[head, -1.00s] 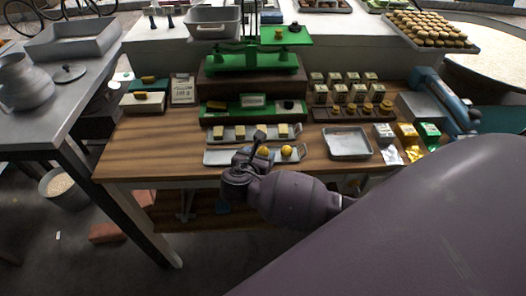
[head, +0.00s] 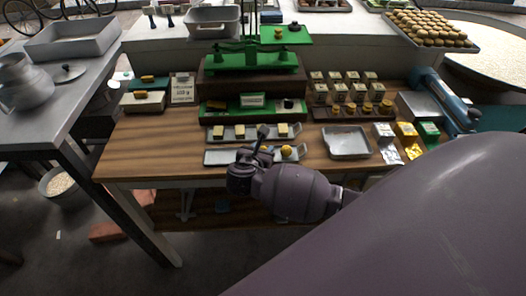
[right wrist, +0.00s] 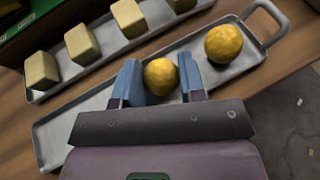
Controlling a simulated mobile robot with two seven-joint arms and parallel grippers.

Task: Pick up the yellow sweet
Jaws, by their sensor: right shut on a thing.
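Two round yellow sweets lie along a long grey tray (head: 220,157) near the table's front edge. My right gripper (head: 264,143) is over this tray. In the right wrist view its blue fingers are shut on one yellow sweet (right wrist: 161,77), one finger on each side. I cannot tell whether that sweet is clear of the tray; in the head view the gripper mostly hides it. The other yellow sweet (right wrist: 224,44) sits free on the tray near its handle, right of the gripper, and shows in the head view (head: 287,151). My left gripper is not in view.
A second grey tray (head: 228,135) with several pale blocks lies just behind. A green balance scale (head: 250,64) stands farther back. An empty metal tray (head: 347,143) and foil-coloured packets (head: 407,131) are to the right. Bare wood shows at the table's left.

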